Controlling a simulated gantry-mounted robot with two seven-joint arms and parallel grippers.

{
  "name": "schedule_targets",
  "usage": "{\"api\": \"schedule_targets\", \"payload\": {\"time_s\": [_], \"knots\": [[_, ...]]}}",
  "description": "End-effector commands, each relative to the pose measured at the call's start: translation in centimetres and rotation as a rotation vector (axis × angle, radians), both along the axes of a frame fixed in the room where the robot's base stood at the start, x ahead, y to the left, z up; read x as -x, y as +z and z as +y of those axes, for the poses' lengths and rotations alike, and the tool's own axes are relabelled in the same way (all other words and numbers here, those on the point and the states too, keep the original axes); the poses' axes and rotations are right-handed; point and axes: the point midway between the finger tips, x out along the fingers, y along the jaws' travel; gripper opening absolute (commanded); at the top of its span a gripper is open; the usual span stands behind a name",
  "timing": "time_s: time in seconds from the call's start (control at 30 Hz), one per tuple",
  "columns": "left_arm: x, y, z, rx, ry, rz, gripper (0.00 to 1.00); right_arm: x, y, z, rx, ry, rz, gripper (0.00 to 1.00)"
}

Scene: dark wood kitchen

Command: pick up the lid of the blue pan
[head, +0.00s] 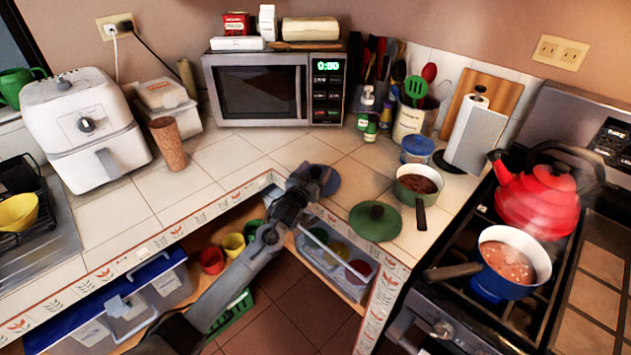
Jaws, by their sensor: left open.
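The blue pan (508,284) sits on the stove at the right, uncovered, with steaming food in it. A blue lid (334,183) lies on the tiled counter near its inner corner, partly hidden by my left gripper. My left gripper (318,176) is open over that lid, with its arm coming up from the lower left. I cannot tell whether the fingers touch the lid or its knob, which is hidden. My right gripper does not show.
A green lid (375,220) lies just right of the gripper, and a green pot (418,186) stands behind it. A red kettle (536,200) is on the stove. A microwave (275,88) stands at the back. The counter left of the gripper is mostly clear.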

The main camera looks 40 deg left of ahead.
Motion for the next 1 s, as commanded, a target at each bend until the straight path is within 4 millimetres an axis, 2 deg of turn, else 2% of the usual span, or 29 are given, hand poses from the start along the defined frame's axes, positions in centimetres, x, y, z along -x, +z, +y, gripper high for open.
{"api": "schedule_targets", "payload": {"time_s": [0.33, 0.77, 1.0], "knots": [[-0.57, 0.01, 0.12, 0.0, -0.001, 0.0, 0.68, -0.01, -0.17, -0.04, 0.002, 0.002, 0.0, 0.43], [-0.55, 0.0, 0.13, 0.0, 0.0, 0.0, 0.04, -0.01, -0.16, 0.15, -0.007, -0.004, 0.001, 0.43], [-0.55, 0.12, 0.13, 0.001, 0.0, -0.001, 0.04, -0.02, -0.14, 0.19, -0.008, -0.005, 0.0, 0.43]]}}
